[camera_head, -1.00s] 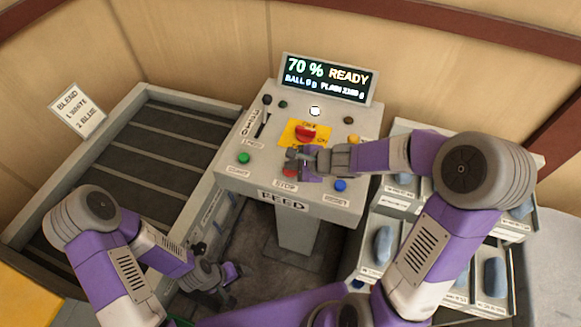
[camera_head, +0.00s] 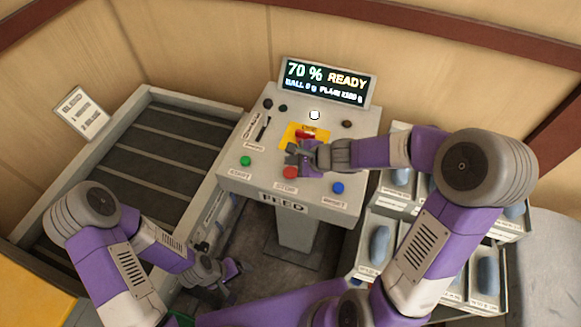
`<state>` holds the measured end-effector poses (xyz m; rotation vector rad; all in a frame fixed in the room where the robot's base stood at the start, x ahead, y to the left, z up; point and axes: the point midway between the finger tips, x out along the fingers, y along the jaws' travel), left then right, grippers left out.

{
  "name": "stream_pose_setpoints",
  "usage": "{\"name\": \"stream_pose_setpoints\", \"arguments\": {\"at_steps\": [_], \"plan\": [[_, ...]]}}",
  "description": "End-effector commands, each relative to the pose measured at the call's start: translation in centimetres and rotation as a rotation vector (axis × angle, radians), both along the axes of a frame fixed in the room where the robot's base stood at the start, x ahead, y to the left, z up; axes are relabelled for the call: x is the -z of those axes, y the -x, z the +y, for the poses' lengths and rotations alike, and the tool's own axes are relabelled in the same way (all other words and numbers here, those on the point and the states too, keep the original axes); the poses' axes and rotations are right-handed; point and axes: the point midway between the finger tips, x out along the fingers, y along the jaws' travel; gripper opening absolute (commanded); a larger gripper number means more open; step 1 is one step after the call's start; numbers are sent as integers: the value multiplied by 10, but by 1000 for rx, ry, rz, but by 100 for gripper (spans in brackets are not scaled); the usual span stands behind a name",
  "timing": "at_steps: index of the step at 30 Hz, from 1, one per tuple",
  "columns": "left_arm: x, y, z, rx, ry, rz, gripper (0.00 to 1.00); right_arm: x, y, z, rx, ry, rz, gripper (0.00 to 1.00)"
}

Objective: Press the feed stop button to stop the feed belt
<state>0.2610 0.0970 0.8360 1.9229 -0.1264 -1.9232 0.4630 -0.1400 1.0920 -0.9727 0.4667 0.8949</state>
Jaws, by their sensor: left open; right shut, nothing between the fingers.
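The feed console (camera_head: 240,182) stands in the middle, with a lit screen (camera_head: 325,81) reading 70 % READY. On its front row are a green button (camera_head: 246,161), the red stop button (camera_head: 290,172) and a blue button (camera_head: 338,188). My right gripper (camera_head: 293,158) is shut and empty, just above and behind the red button, in front of the yellow plate with a red switch (camera_head: 305,134). I cannot tell whether it touches the panel. My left gripper (camera_head: 232,279) is open and low, left of the console's post. The feed belt (camera_head: 165,150) lies to the left.
Bins (camera_head: 377,270) holding blue-grey rounded pieces stand right of the console, partly behind my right arm. A small sign (camera_head: 82,112) stands at the belt's back left. A black lever (camera_head: 263,128) is on the panel's left. Open floor lies around the post.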

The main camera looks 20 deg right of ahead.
Motion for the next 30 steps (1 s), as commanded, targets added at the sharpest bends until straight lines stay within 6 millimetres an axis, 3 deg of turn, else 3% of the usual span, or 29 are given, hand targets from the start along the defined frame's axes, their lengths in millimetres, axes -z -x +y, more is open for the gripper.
{"name": "stream_pose_setpoints", "arguments": {"at_steps": [1, 8, 30], "plan": [[-9, 0, 0, 0, 0, 0, 84, -10, 0, 0, 0, 1, -1, 0], [-27, 0, 0, 0, 0, 0, 84, -29, 0, 0, 0, 1, -1, 0], [-25, 0, 0, 0, 0, 0, 84, -27, 0, 0, 0, 0, 0, 0]]}}
